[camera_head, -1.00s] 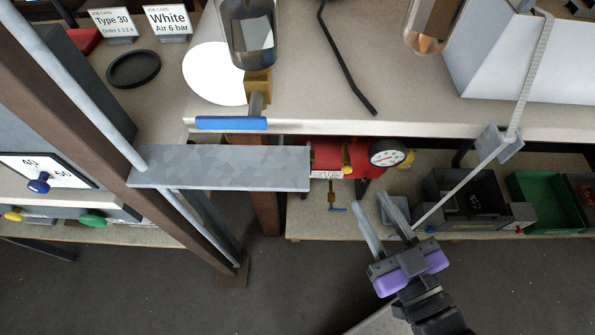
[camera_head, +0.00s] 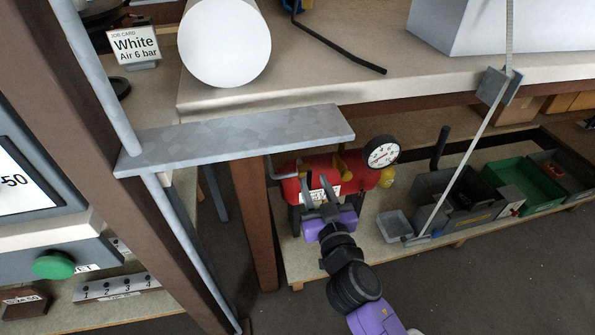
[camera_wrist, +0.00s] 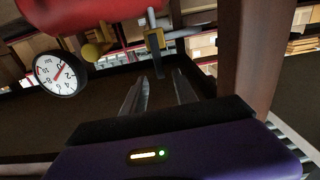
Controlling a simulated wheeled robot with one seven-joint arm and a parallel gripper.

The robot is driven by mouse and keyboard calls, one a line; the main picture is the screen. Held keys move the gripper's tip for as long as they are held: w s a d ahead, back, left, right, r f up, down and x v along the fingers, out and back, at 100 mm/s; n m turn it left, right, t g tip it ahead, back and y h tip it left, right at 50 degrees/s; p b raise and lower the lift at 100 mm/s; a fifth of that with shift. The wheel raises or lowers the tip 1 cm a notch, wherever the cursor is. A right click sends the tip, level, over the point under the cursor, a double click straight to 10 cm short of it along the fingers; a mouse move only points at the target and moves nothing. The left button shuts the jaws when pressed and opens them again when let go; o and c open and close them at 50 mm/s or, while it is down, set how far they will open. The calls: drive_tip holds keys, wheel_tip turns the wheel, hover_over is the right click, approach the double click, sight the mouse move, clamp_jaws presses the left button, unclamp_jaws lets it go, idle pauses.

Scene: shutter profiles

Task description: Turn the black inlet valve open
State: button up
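The red tank (camera_head: 325,168) lies on the low shelf and has a round dial gauge (camera_head: 382,152). In the wrist view, a brass valve body (camera_wrist: 155,40) with a dark lever (camera_wrist: 158,67) hangs under the red tank (camera_wrist: 75,13). I take this to be the black inlet valve; its colour is hard to judge in the shade. My gripper (camera_head: 318,182) is in front of the tank, fingers apart and empty. In the wrist view my gripper (camera_wrist: 160,80) points at the lever, which shows between the fingertips; no contact is visible. The valve is not clear in the head view.
A grey metal plate (camera_head: 240,138) and a brown post (camera_head: 255,225) are left of the tank. The bench top (camera_head: 330,75) overhangs it. A grey bin (camera_head: 455,200) and green bin (camera_head: 525,183) stand at right. A yellow knob (camera_wrist: 92,52) sits beside the gauge (camera_wrist: 60,74).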

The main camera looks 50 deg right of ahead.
sight(309, 172)
drive_tip(key=shift+w+d+r, duration=0.1)
drive_tip(key=shift+w+d, duration=0.15)
drive_tip(key=shift+w, duration=0.25)
drive_tip(key=p+x, duration=0.1)
drive_tip(key=x, duration=0.5)
drive_tip(key=shift+w+d, duration=0.25)
clamp_jaws()
